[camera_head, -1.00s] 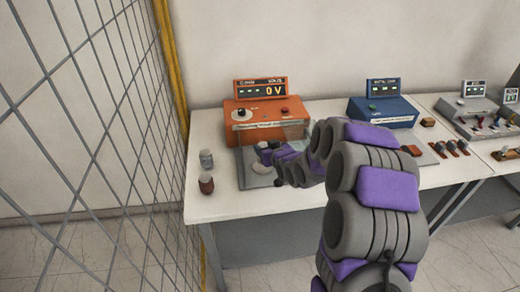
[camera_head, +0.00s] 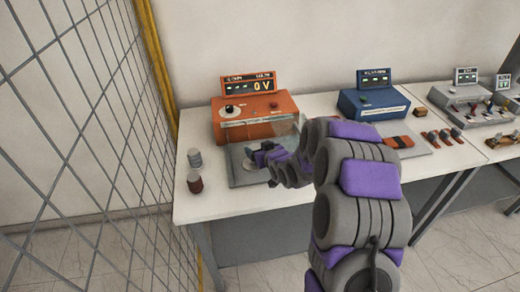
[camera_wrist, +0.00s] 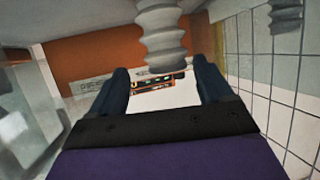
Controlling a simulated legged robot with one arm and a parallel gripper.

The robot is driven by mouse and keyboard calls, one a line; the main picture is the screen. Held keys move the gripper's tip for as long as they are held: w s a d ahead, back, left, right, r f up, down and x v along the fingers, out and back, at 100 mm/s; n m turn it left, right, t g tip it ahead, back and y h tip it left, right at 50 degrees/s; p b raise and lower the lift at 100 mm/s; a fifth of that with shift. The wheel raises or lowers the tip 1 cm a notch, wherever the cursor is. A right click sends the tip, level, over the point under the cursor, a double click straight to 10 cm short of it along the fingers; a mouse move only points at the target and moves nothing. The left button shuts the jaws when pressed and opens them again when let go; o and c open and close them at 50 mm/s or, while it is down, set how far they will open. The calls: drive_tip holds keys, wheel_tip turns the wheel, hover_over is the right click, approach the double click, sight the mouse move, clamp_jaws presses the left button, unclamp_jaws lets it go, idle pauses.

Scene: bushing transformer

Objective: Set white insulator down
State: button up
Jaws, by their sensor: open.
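A light grey-white ribbed insulator (camera_wrist: 163,38) shows at the top of the wrist view, which looks upside down. It is in line with the gap between the fingers of my gripper (camera_wrist: 163,88). The fingers are apart, and no contact with it is clear. In the head view, my gripper (camera_head: 262,157) is low over a grey base plate (camera_head: 240,180) in front of the orange tester (camera_head: 255,118). The insulator at the gripper is too small and covered to make out there; a small pale round part (camera_head: 249,165) shows beside it.
A grey-white ribbed piece (camera_head: 195,158) and a dark red one (camera_head: 195,183) stand at the table's left edge, near the wire fence (camera_head: 80,130). A clear panel (camera_head: 286,130) stands close to my arm. A blue device (camera_head: 373,103) is further right.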

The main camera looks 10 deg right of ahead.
drive_tip(key=a, duration=0.3)
drive_tip(key=shift+s+a+r, duration=0.1)
drive_tip(key=shift+s+a, duration=0.05)
drive_tip(key=shift+a, duration=0.15)
drive_tip(key=shift+s+a+r, duration=0.1)
drive_tip(key=shift+s+r, duration=0.05)
drive_tip(key=shift+s, duration=0.05)
drive_tip(key=s+d+r+g+h+p, duration=0.1)
drive_tip(key=s+d+r, duration=0.15)
drive_tip(key=s, duration=0.35)
drive_tip(key=s+d+r+g+p, duration=0.1)
drive_tip(key=s+d+r, duration=0.1)
drive_tip(key=s+d, duration=0.35)
drive_tip(key=s+a+r+m+g, duration=0.1)
drive_tip(key=s+g, duration=0.3)
drive_tip(key=s, duration=0.9)
drive_tip(key=s+a+r+g+h, duration=0.1)
drive_tip(key=s+a+r+g, duration=0.2)
drive_tip(key=s, duration=1.1)
drive_tip(key=s+a+r+m+g+h, duration=0.1)
drive_tip(key=s+r+g, duration=0.3)
drive_tip(key=s, duration=0.9)
drive_tip(key=shift+s+a+m+g, duration=0.3)
drive_tip(key=shift+a+g, duration=0.3)
drive_tip(key=shift+g, duration=0.4)
